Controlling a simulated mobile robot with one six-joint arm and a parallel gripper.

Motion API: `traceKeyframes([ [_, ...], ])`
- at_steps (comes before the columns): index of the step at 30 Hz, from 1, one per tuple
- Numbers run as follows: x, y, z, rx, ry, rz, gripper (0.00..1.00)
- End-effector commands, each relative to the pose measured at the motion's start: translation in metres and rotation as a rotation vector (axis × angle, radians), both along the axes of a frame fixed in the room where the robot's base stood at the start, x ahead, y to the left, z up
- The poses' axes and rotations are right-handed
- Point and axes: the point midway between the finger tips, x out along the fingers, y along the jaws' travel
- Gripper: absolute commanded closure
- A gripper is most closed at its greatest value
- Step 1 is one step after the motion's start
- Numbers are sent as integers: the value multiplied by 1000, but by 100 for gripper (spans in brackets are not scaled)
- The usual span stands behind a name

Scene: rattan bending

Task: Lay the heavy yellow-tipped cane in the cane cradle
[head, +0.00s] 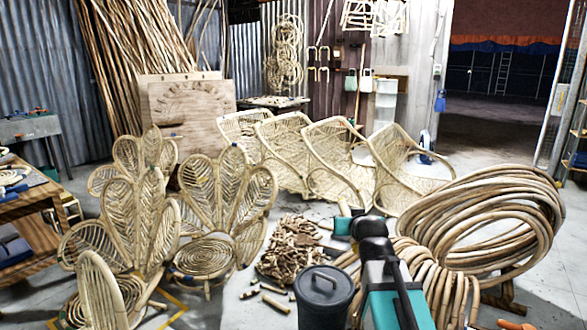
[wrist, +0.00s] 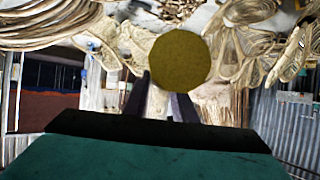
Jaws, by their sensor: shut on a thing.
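The yellow-tipped cane shows in the wrist view as a round, dull yellow end face (wrist: 180,57), seen nearly end-on. A short stretch of its pale shaft shows below it, between the two dark fingers of my gripper (wrist: 161,96), which is shut on it. The cane is held up in the air. In the head view my teal and black arm rises at the lower right and hides most of the gripper and the cane. I cannot pick out the cane cradle in either view.
Large rattan coils (head: 480,220) stand right of my arm. A dark lidded bin (head: 324,297) and a heap of cane offcuts (head: 290,250) lie left of it. Petal-backed chairs (head: 215,205) stand left, and chair frames (head: 335,160) behind. Some floor is bare between them.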

Motion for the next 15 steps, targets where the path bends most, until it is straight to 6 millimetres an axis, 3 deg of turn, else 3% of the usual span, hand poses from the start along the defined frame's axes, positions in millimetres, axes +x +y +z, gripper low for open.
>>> traceKeyframes([
  [1, 0, 0, 13, 0, -1, 0, 100],
  [6, 0, 0, 31, 0, -1, 0, 100],
  [15, 0, 0, 44, 0, -1, 0, 100],
])
